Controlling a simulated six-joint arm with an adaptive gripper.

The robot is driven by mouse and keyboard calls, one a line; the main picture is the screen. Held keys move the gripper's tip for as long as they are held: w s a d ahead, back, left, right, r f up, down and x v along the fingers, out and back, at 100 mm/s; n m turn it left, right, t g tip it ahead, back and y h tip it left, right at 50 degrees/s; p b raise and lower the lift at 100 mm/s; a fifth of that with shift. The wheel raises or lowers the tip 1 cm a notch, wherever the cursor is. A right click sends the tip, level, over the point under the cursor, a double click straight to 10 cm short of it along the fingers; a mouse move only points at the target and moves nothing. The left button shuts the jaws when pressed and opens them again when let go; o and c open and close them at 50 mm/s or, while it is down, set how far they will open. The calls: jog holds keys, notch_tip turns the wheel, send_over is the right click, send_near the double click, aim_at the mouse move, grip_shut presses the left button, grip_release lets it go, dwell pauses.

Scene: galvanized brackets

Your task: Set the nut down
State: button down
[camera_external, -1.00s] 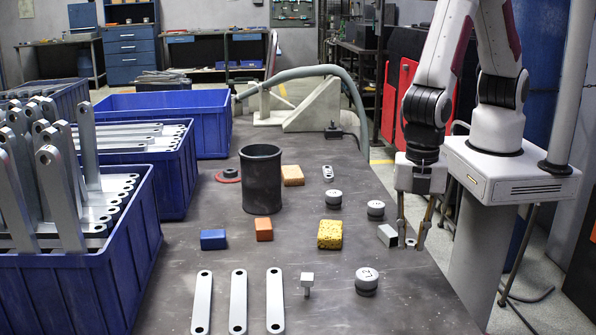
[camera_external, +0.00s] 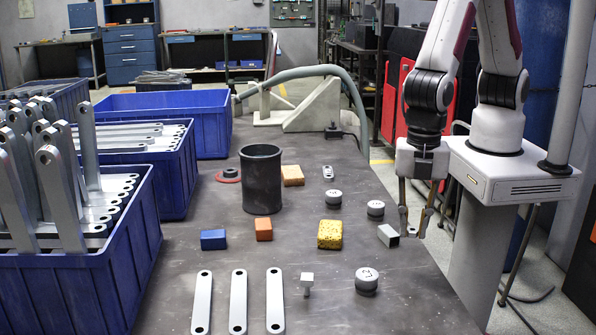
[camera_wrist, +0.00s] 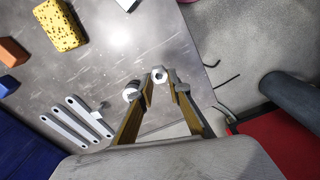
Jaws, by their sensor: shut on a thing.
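A small light-metal nut (camera_wrist: 159,75) with a dark hole shows between my fingertips in the wrist view. My gripper (camera_external: 412,233) is at the right side of the grey table, just right of the rectangular metal tube piece (camera_external: 388,236). In the wrist view, my gripper (camera_wrist: 162,82) is shut on the nut, with both fingers close together around it. The height of the nut above the table is hard to tell.
The table's right edge (camera_external: 449,275) is close to my gripper. Round labelled weights (camera_external: 376,208), a yellow sponge (camera_external: 330,234) and a small T-shaped metal part (camera_external: 307,284) lie to the left. A dark cylinder (camera_external: 262,180) stands farther left. Bare table (camera_external: 420,300) lies in front.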

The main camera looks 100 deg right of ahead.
dwell(0.4)
jog(key=w+d+r+m, duration=0.1)
jog(key=d+m, duration=0.3)
jog(key=d, duration=0.6)
jog(key=w+d+r+m, duration=0.2)
jog(key=w+d+m, duration=0.2)
jog(key=d, duration=0.6)
jog(key=w+d+r+m, duration=0.2)
jog(key=d+m, duration=0.4)
jog(key=d, duration=0.3)
jog(key=shift+w+d+r, duration=0.2)
jog(key=shift+w+d, duration=0.1)
jog(key=shift+d, duration=0.1)
jog(key=shift+a, duration=0.15)
